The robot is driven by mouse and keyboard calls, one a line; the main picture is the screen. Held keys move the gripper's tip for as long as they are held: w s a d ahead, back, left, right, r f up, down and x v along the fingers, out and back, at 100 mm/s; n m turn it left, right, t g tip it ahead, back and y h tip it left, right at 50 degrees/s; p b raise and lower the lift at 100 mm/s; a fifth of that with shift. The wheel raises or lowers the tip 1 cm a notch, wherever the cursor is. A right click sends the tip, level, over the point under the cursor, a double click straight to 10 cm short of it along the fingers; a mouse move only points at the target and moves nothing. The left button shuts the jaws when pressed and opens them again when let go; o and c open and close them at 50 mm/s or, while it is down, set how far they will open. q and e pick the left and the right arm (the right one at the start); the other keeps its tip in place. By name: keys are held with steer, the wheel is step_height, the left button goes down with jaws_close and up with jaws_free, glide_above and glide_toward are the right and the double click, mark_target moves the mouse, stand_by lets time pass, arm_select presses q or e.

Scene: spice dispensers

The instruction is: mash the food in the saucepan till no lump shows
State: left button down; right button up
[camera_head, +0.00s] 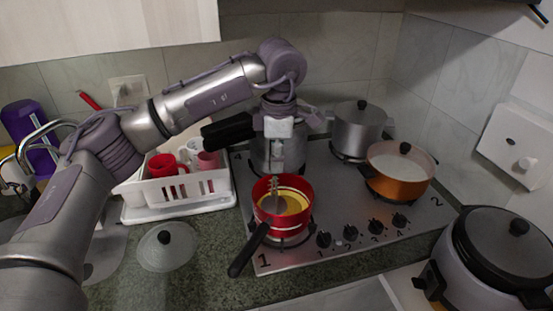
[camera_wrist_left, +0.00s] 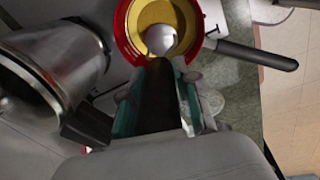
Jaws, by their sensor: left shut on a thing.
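The red saucepan (camera_head: 265,187) stands on the front left burner, its black handle (camera_head: 249,250) pointing toward the front left. It holds yellow food (camera_head: 293,204), which looks smooth where it shows; part is hidden by the tool and gripper. My left gripper (camera_head: 276,181) is above the saucepan, pointing down. In the left wrist view my left gripper (camera_wrist_left: 158,85) is shut on the dark handle of a utensil. The utensil's rounded silver head (camera_wrist_left: 161,39) is over or in the yellow food (camera_wrist_left: 185,18); I cannot tell how deep. My right gripper is not in view.
A silver pot (camera_head: 262,158) with a black handle (camera_head: 228,131) stands close behind the saucepan. An orange pan (camera_head: 400,188) and a lidded pot (camera_head: 358,133) occupy other burners. A white dish rack (camera_head: 180,190) and a loose lid (camera_head: 166,247) are left of the stove.

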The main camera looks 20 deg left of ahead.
arm_select(q)
steer(key=shift+r+p, duration=0.3)
steer(key=shift+r, duration=0.8)
